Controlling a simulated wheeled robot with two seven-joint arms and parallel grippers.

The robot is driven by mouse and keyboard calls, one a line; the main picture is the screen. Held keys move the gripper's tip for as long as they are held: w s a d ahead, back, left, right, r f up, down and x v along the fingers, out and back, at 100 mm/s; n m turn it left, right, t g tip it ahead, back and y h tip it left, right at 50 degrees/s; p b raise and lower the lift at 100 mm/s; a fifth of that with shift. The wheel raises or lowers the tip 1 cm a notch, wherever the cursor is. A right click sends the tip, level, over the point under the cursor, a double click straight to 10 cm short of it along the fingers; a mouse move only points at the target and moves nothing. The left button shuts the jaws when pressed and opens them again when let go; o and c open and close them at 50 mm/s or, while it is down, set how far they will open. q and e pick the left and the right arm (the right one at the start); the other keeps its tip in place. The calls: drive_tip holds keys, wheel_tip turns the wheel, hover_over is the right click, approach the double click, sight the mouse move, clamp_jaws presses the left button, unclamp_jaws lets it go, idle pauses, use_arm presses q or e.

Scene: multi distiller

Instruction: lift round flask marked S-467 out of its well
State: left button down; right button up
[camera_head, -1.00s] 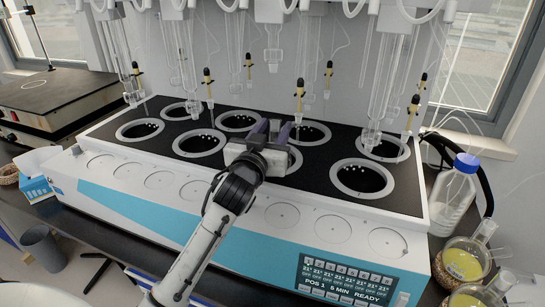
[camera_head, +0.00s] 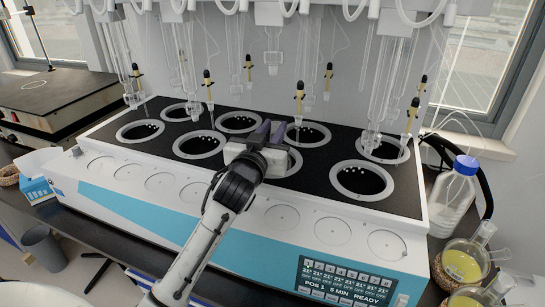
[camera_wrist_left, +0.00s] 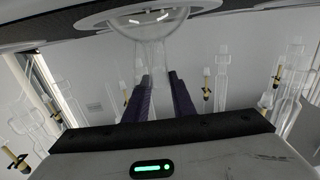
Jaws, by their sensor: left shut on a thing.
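My left gripper (camera_head: 270,128) is over the middle of the black heater top, among the round wells. In the left wrist view its two purple fingers (camera_wrist_left: 160,76) are shut on the neck of a clear glass round flask (camera_wrist_left: 152,48). The flask's bulb shows at the top of that view, within a pale well ring (camera_wrist_left: 98,20). I cannot tell whether the bulb is raised from the well. No marking is readable on the glass. In the head view my gripper and wrist hide the flask. My right gripper is not in view.
The multi-well distiller (camera_head: 150,210) has open wells around my gripper, including one at front right (camera_head: 362,180). Glass tubes (camera_head: 385,95) and yellow-black fittings (camera_head: 299,98) hang behind. A blue-capped bottle (camera_head: 455,195) and yellow-filled flasks (camera_head: 462,264) stand at right.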

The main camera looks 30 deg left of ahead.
use_arm(q)
wheel_tip(320, 180, up, 8)
drive_tip(key=shift+p, duration=0.3)
idle(0.7)
